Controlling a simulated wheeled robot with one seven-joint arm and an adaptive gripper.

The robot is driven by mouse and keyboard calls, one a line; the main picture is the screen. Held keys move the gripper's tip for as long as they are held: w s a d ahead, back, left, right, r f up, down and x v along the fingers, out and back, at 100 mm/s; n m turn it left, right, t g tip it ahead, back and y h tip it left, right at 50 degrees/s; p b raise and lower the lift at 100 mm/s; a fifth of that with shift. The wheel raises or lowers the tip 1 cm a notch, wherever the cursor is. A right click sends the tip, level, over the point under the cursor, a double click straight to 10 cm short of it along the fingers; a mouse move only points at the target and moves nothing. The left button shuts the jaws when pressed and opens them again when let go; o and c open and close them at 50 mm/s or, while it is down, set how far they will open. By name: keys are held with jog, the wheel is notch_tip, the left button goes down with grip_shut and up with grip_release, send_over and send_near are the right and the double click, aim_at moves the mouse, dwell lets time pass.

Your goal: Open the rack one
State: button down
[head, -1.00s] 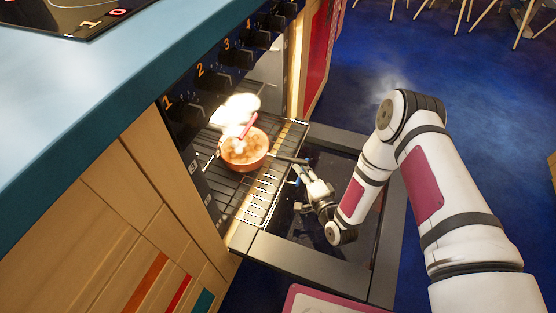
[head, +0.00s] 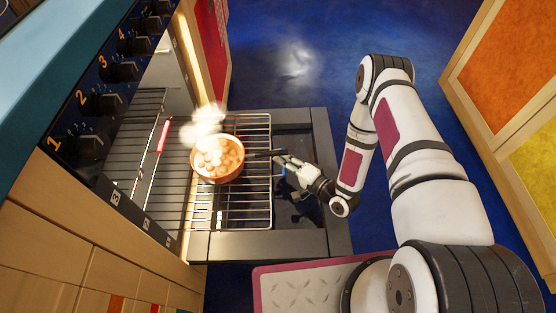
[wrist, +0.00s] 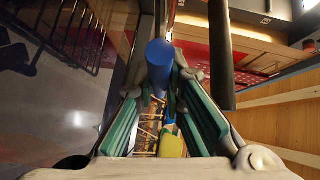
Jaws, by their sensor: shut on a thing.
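The oven stands open, and a wire rack (head: 235,215) is pulled out over its lowered door (head: 320,215). A copper-coloured pan (head: 217,176) sits on this rack with steaming round food in it. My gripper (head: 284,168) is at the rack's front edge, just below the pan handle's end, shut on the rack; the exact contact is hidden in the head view. In the wrist view my gripper (wrist: 168,110) shows green pads, with a blue rounded thing (wrist: 160,60) between them that I cannot identify.
Numbered knobs (head: 100,100) line the front panel. Orange and yellow cabinets (head: 510,80) stand at the right. Blue floor (head: 300,60) is open beyond the door.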

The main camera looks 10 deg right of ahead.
jog(key=c, duration=1.7)
grip_release()
jog(key=shift+o, duration=0.2)
jog(key=v, duration=1.2)
